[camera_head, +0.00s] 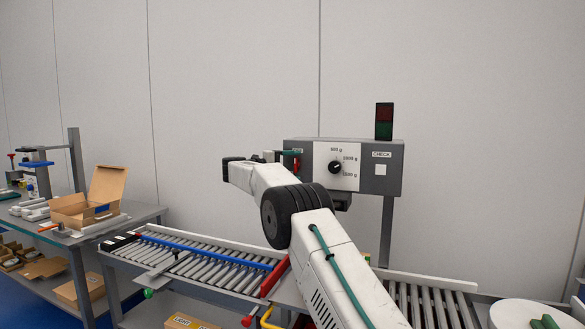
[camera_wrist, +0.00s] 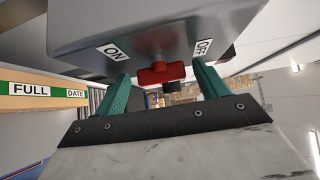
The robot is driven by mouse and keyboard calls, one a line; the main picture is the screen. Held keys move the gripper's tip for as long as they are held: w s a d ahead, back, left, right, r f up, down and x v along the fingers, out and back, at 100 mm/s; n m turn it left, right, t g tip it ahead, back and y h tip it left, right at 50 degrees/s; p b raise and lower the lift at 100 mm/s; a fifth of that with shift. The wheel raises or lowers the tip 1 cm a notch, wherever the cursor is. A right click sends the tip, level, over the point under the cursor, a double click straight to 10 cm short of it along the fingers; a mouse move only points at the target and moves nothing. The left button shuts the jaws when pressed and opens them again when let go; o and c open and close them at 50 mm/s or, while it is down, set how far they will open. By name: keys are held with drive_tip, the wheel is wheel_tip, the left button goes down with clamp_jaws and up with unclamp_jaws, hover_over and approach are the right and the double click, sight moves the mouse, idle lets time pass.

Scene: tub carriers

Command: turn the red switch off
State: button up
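The red switch (camera_wrist: 160,74) is a small bar-shaped handle on the grey face of a control box (camera_wrist: 150,25) in the wrist view. An ON label (camera_wrist: 115,52) is on its left and an OFF label (camera_wrist: 204,48) on its right. I cannot tell which setting it is at. My gripper (camera_wrist: 163,70) is open, with one green finger on each side of the switch and visible gaps between. In the head view my gripper (camera_head: 287,155) is at the left end of the grey control box (camera_head: 390,160), where the switch is mostly hidden.
The box front has a black dial (camera_head: 335,167) and a CHECK button (camera_head: 380,170); a signal lamp (camera_head: 384,121) stands on top. A roller conveyor (camera_head: 200,268) runs below. A side table at left holds an open carton (camera_head: 85,208). A white disc (camera_head: 520,314) is at lower right.

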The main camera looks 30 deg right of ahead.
drive_tip(key=a, duration=0.7)
drive_tip(key=shift+w+a, duration=0.35)
drive_tip(key=shift+w, duration=0.1)
